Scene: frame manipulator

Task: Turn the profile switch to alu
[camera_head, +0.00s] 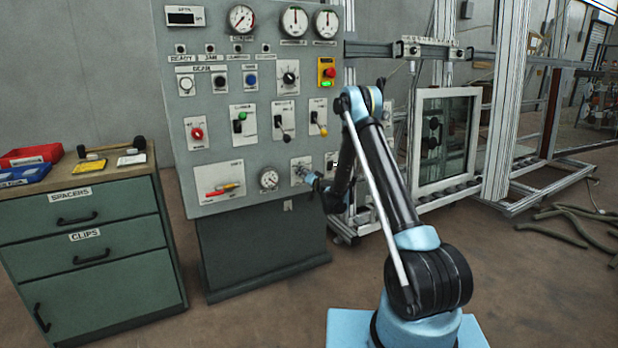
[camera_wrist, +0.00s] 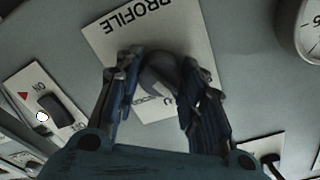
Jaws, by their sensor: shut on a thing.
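The profile switch is a dark rotary knob (camera_wrist: 158,75) on a white plate marked PROFILE (camera_wrist: 125,38), upside down in the wrist view. My gripper (camera_wrist: 153,85) has its two fingers on either side of the knob and is shut on it. The fingers and knob hide most of the lower lettering, so I cannot read which setting the knob points to. In the head view the plate (camera_head: 297,162) is low on the grey control panel (camera_head: 225,130), with my gripper (camera_head: 306,174) in front of it, and the knob is mostly hidden.
A round gauge (camera_head: 269,179) sits left of the profile plate. An ON-marked switch (camera_wrist: 52,108) is close by in the wrist view. Other switches and dials fill the panel above. A green drawer cabinet (camera_head: 85,235) stands left, and a framed window (camera_head: 445,140) stands right.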

